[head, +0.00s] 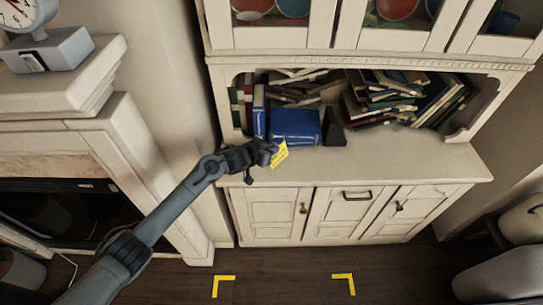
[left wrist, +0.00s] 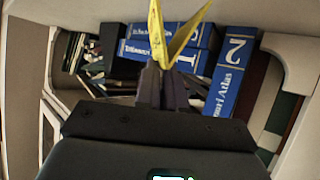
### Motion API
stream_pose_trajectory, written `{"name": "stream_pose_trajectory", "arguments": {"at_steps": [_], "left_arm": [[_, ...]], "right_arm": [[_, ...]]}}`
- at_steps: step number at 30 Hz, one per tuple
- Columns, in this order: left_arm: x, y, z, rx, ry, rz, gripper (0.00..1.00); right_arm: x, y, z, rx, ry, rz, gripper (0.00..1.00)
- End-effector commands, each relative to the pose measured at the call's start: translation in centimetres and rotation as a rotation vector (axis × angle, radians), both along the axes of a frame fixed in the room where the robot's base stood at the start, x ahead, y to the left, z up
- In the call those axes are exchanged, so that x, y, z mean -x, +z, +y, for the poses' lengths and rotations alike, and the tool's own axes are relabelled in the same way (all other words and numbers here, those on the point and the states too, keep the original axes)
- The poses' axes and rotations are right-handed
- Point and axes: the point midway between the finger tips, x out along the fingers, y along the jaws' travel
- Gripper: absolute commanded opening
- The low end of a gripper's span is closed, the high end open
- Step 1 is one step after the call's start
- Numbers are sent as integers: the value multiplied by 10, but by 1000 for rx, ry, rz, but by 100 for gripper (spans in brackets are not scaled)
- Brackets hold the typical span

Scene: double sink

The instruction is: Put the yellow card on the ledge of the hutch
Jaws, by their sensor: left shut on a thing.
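My left gripper (head: 268,152) is shut on the yellow card (head: 280,154). It holds the card in the air in front of the shelf opening of the white hutch (head: 400,165), near the left end of its ledge. In the left wrist view the card (left wrist: 168,45) looks folded into a V and sticks out beyond the fingertips of my left gripper (left wrist: 165,75). I cannot tell how high the card is above the ledge. My right gripper is not in view.
A blue book (head: 295,126) and a dark wedge (head: 333,128) occupy the left part of the shelf, with piled books (head: 395,95) to the right. The ledge's front strip (head: 430,168) is clear. A mantel with a clock (head: 18,14) stands at left.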

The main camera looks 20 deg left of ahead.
Motion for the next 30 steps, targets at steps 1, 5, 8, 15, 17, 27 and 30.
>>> {"name": "stream_pose_trajectory", "arguments": {"at_steps": [1, 5, 8, 15, 17, 27, 30], "left_arm": [[1, -9, 0, -1, 0, 3, 0], [1, -26, 0, -1, 0, 2, 0], [0, -32, 0, -1, 1, 2, 0], [1, -33, 0, -2, 1, 4, 15], [1, -33, 0, -2, 1, 4, 24], [1, -31, 0, -1, 1, 1, 38], [2, -30, 0, -1, 1, 1, 38]], "right_arm": [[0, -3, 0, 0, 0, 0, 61], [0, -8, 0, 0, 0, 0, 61], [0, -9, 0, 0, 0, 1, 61], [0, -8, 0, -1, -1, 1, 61], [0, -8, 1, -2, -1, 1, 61], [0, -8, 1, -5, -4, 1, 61], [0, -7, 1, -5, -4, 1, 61]]}}
